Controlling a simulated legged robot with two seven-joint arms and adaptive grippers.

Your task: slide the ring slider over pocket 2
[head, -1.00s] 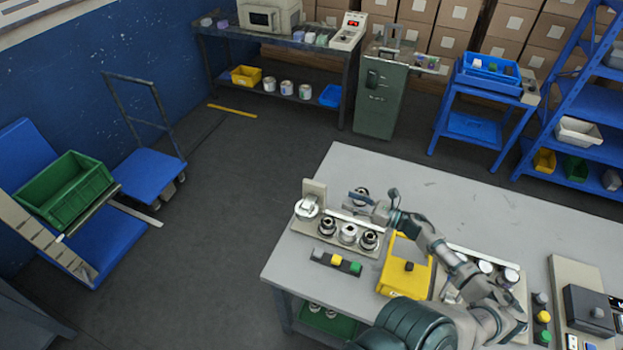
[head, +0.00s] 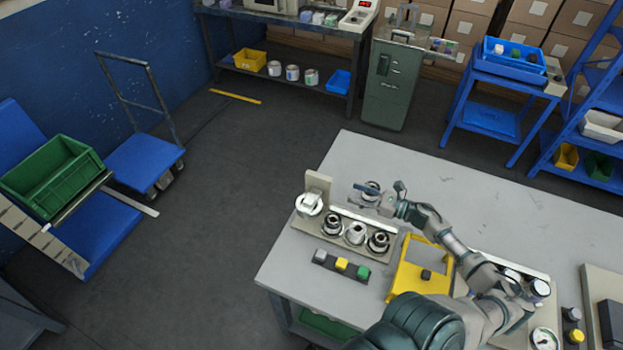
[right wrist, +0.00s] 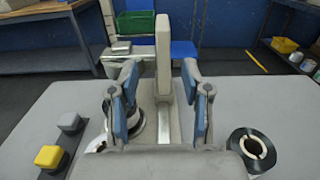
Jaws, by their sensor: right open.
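A beige station (head: 345,236) on the grey table holds a row of two dark-rimmed round pieces (head: 332,224) (head: 378,243) with a silver one (head: 355,234) between them. A white round piece (head: 309,204) sits at its left end by an upright beige plate (head: 318,186). I cannot tell which part is the ring slider or which pocket is 2. My right gripper (head: 370,198) is open and empty above the row's far side. In the right wrist view its fingers (right wrist: 164,98) stand apart, with the upright plate (right wrist: 163,60) seen between them. My left gripper is not in view.
A button box (head: 341,265) and a yellow frame (head: 423,268) stand before and right of the station. The table's far side (head: 470,185) has free room.

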